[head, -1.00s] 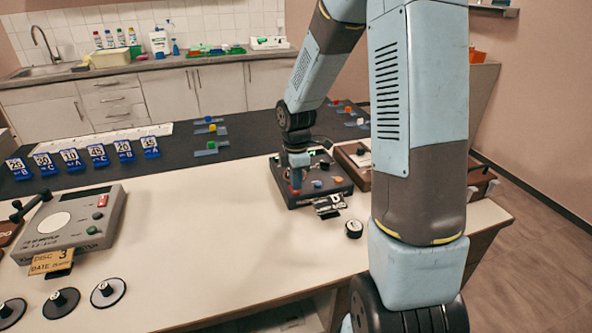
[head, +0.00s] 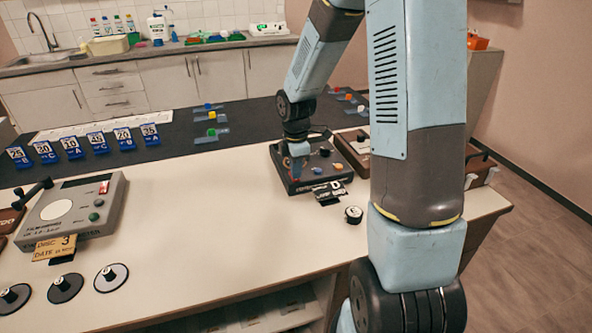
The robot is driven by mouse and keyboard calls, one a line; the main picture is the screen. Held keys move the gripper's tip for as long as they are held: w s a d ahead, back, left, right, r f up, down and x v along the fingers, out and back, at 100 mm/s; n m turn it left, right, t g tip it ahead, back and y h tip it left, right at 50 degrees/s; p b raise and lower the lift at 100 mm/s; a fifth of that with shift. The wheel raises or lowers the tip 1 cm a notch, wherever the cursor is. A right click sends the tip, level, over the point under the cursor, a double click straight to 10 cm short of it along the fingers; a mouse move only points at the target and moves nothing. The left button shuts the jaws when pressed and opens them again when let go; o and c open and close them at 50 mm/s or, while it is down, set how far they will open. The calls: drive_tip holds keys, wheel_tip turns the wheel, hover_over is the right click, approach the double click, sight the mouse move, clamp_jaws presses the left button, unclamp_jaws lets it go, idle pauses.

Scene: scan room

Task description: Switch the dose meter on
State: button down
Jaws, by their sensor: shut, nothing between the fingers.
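I cannot tell for sure which device is the dose meter. A dark box (head: 281,164) with several small coloured knobs stands near the right end of the pale table. My gripper (head: 296,176) is shut and empty, pointing down over the left part of this box. Whether its tips touch the box, and what lies right under them, is hidden.
A brown box (head: 347,146) sits close on the right. Several discs (head: 112,279) lie front left. The table's middle is clear.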

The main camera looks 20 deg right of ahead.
drive_tip(key=shift+w, duration=0.7)
drive_tip(key=shift+r, duration=0.1)
drive_tip(key=shift+a+r, duration=0.1)
drive_tip(key=shift+r, duration=0.15)
wheel_tip(320, 180, up, 13)
drive_tip(key=shift+w+r, duration=0.15)
drive_tip(key=shift+w, duration=0.3)
drive_tip(key=shift+r, duration=0.1)
